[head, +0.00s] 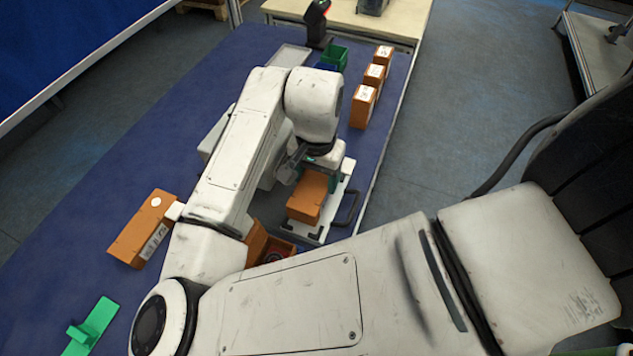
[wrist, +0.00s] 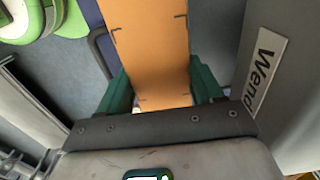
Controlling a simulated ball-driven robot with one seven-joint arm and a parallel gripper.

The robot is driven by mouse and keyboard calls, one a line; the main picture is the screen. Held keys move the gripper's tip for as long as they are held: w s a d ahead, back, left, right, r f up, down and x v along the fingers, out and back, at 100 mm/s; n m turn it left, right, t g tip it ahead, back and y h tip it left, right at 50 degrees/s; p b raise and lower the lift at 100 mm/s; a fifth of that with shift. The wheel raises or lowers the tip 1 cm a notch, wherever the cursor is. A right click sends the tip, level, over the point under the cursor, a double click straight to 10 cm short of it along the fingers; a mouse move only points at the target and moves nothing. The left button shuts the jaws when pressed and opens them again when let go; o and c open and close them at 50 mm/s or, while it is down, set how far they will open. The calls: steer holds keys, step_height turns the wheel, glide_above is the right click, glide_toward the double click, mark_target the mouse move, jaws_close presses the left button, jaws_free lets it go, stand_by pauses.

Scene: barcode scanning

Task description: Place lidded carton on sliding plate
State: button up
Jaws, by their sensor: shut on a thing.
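The orange lidded carton (head: 307,199) is in my gripper (head: 320,177), over the white sliding plate (head: 345,185) with its black handle. In the wrist view the carton (wrist: 150,45) fills the space between the two green fingers of my gripper (wrist: 161,88), which press on its sides. Dark corner marks show on its orange face. The plate is partly hidden by the carton and my arm. I cannot tell whether the carton's underside touches the plate.
A long orange carton (head: 146,230) with a barcode lies left of my arm. An orange box (head: 257,243) is partly hidden behind my arm. Several small cartons (head: 363,104), a green bin (head: 335,57) and a scanner (head: 316,22) stand farther back. A green piece (head: 92,328) lies at front left.

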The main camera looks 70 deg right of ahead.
mark_target(317, 179)
steer(key=shift+f, duration=1.4)
steer(key=shift+f, duration=0.1)
steer(key=shift+f, duration=0.15)
steer(key=o, duration=1)
steer(key=shift+o, duration=0.2)
step_height(317, 179, up, 12)
steer(key=shift+r, duration=0.25)
